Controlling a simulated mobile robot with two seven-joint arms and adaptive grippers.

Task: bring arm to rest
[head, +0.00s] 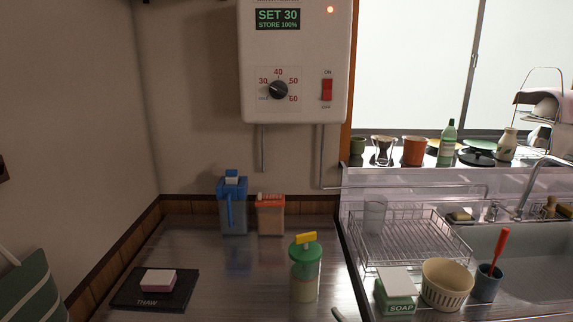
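Neither of my grippers shows in the head view, and no part of my arms can be made out. Whether they are open, shut or holding anything cannot be seen. The task line names no object.
A steel counter (200,290) holds a blue container (233,210), an orange-lidded container (270,217), a green-lidded jar (304,275) and a black thaw plate (128,293) with a pink-white block (158,281). A wire rack (410,245) and sink (530,270) stand right. A water heater (293,50) hangs above.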

